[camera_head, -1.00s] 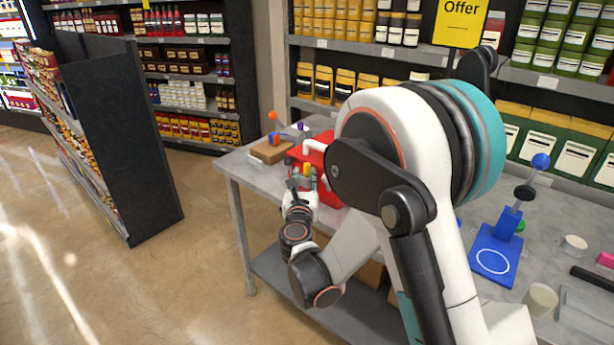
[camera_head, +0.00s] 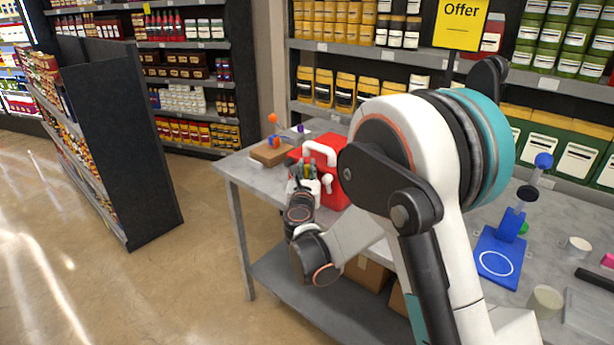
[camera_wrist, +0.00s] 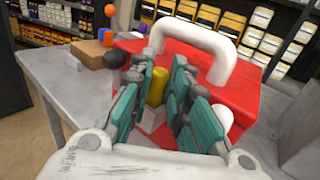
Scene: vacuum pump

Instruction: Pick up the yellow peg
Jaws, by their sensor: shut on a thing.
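My gripper (camera_head: 304,172) is at the near left side of a red box with a white handle (camera_head: 340,187), above the table. In the wrist view, the yellow peg (camera_wrist: 157,86) stands roughly upright between the teal finger pads of my gripper (camera_wrist: 157,88), which are shut on it. The red box (camera_wrist: 255,103) is just behind it, with its white handle (camera_wrist: 195,35) above. A white piece shows around the peg's lower part. I cannot tell whether the peg is clear of what is under it.
A brown block (camera_head: 270,153) with coloured knobs lies to the left on the grey table (camera_head: 236,166). A white knob (camera_wrist: 216,118) is close to the right finger. A blue stand (camera_head: 497,256) and cups are far right on the table. Shelves line the back.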

